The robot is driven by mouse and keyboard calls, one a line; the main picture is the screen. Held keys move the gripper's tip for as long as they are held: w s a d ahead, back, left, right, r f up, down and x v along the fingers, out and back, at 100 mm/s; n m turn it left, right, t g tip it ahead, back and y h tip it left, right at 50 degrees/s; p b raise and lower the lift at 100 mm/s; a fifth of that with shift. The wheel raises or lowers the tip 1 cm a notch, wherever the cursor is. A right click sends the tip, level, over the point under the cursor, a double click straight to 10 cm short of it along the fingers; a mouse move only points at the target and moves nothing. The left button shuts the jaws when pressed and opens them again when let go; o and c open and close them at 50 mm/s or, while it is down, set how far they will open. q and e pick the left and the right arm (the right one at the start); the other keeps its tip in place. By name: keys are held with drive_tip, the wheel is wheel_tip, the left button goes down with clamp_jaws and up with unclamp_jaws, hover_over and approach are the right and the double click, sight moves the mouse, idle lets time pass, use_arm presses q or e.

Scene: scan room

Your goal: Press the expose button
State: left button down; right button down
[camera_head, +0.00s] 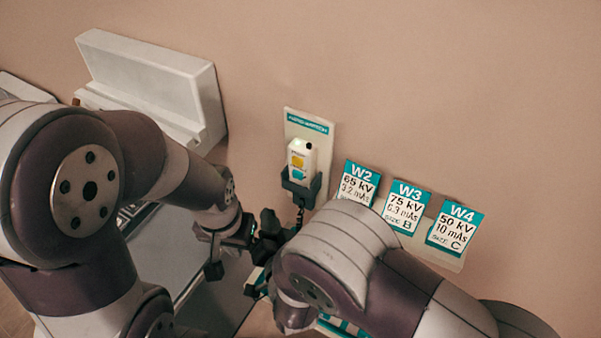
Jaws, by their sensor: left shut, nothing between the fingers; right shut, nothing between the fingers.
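A white hand switch (302,155) sits upright in a dark holder on a wall plate. It has a yellow button (298,160) above a teal button (299,174), and a small green light near its top. The button lettering is too small to read, so I cannot tell which is the expose button. My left gripper (255,272) is shut and empty, below and left of the switch. My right gripper (269,222) is shut and empty, slightly higher and closer to the switch, apart from it. The dark gripper parts overlap, and my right arm hides some of them.
Cards W2 (356,183), W3 (405,207) and W4 (454,229) stand on a pale wall rail right of the switch. A white box-like unit (150,85) is at the upper left. A dark cord hangs below the holder. The wall above the switch is clear.

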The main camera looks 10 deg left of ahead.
sight(298, 175)
drive_tip(key=shift+w, duration=0.1)
drive_tip(key=w+d, duration=0.3)
drive_tip(key=w, duration=0.5)
drive_tip(key=shift+b, duration=0.3)
drive_tip(key=shift+w, duration=0.1)
idle(1.6)
drive_tip(key=shift+w+d, duration=0.1)
drive_tip(key=shift+w, duration=0.3)
drive_tip(key=shift+w+d+b, duration=0.15)
drive_tip(key=shift+w+b, duration=0.25)
drive_tip(key=shift+b, duration=0.05)
idle(0.7)
drive_tip(key=shift+s+a, duration=0.3)
drive_tip(key=shift+s, duration=0.55)
